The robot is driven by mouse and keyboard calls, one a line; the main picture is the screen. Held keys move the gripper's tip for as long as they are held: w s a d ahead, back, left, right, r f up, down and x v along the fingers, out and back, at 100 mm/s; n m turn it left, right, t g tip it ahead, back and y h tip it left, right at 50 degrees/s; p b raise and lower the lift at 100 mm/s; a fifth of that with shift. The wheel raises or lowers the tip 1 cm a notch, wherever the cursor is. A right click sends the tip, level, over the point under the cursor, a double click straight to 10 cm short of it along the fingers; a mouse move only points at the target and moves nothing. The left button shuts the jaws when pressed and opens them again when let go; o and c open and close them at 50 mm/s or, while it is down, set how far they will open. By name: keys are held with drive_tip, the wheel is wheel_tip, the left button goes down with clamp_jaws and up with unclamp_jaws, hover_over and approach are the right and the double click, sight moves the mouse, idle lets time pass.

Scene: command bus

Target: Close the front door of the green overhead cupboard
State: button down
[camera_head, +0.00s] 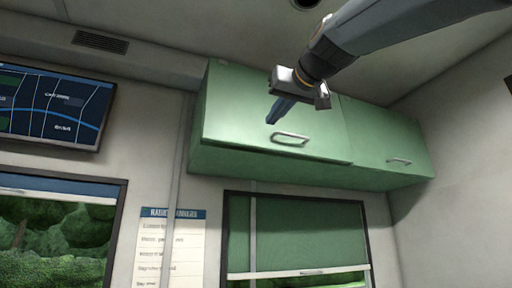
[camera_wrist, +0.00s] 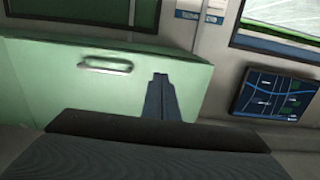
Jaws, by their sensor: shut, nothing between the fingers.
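The green overhead cupboard (camera_head: 385,135) hangs high on the wall, with two front panels side by side. Its left front door (camera_head: 235,110) hangs nearly flat against the cupboard; I cannot tell whether it is fully flush. A silver bar handle (camera_head: 290,138) sits near its lower edge and also shows in the wrist view (camera_wrist: 105,65). My gripper (camera_head: 272,118) is shut and empty, in front of the left door and just left of and above the handle. In the wrist view its fingers (camera_wrist: 158,82) lie over the door face beside the handle. Contact with the door cannot be told.
The right panel has its own handle (camera_head: 399,161). A map screen (camera_head: 50,105) hangs at left, a vertical pole (camera_head: 172,190) stands left of the cupboard, and a window with a green blind (camera_head: 300,235) is below. The ceiling is close above my arm.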

sight(251, 145)
drive_tip(key=p+x, duration=0.5)
drive_tip(key=x, duration=0.8)
drive_tip(key=shift+w+a+f, duration=0.1)
drive_tip(key=shift+w+f, duration=0.05)
drive_tip(key=shift+w, duration=0.25)
drive_tip(key=shift+w, duration=0.1)
drive_tip(key=shift+w+a+f+b, duration=0.25)
drive_tip(key=shift+w+b, duration=0.3)
drive_tip(key=shift+b, duration=0.3)
drive_tip(key=shift+w+a+f+t+b, duration=0.1)
drive_tip(key=shift+w+t+b, duration=0.1)
drive_tip(key=shift+w+b, duration=0.25)
drive_tip(key=shift+w+a+f+t+b, duration=0.1)
drive_tip(key=shift+w+t+b, duration=0.1)
drive_tip(key=shift+w+b, duration=0.2)
drive_tip(key=shift+r, duration=0.3)
drive_tip(key=shift+s+b, duration=0.1)
drive_tip(key=shift+b, duration=0.2)
